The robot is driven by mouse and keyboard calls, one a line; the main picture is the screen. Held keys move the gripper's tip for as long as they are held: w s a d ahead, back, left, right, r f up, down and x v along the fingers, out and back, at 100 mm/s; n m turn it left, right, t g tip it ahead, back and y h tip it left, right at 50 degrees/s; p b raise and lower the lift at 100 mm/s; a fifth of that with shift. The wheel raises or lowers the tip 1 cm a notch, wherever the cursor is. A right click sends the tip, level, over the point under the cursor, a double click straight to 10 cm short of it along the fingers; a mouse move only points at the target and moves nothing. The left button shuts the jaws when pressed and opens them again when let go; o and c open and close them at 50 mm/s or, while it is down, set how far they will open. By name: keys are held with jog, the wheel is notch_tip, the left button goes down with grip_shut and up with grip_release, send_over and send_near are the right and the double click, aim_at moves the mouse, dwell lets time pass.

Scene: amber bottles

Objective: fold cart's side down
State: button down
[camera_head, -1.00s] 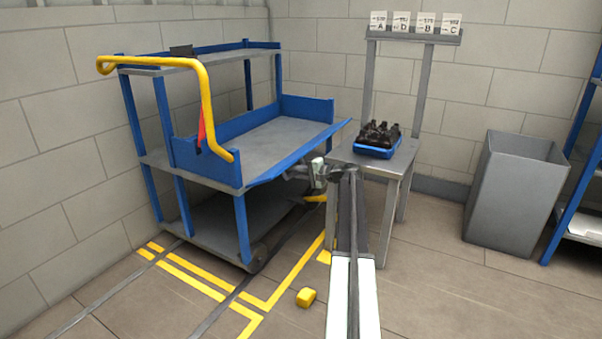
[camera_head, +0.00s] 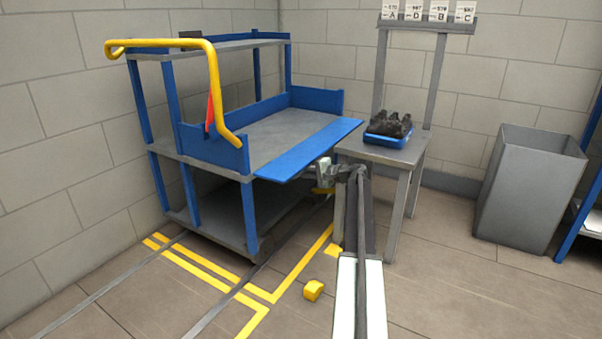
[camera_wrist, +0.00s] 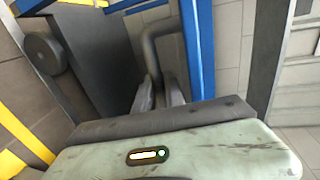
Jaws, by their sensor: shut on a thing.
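The cart (camera_head: 215,150) is grey with blue posts. Its blue side panel (camera_head: 310,150) juts outward from the middle deck, close to level, with its upper face showing. My gripper (camera_head: 325,172) is at the panel's outer edge, low and near the table. In the wrist view the fingers (camera_wrist: 160,93) are closed on the end of a bent dark grey bar (camera_wrist: 152,48), which looks like the panel's handle. The blue panel (camera_wrist: 199,45) shows beside it there. The exact contact is partly hidden in the head view.
A grey table (camera_head: 392,152) stands close right of the panel, bearing a blue tray (camera_head: 380,140) of dark bottles. A grey bin (camera_head: 527,190) is farther right. Open floor is in front.

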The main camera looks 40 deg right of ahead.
jog(key=c, duration=1.4)
grip_release()
jog(key=shift+s, duration=0.1)
jog(key=p+v, duration=0.1)
jog(key=v, duration=0.6)
jog(key=shift+s+d, duration=0.2)
jog(key=shift+s, duration=0.1)
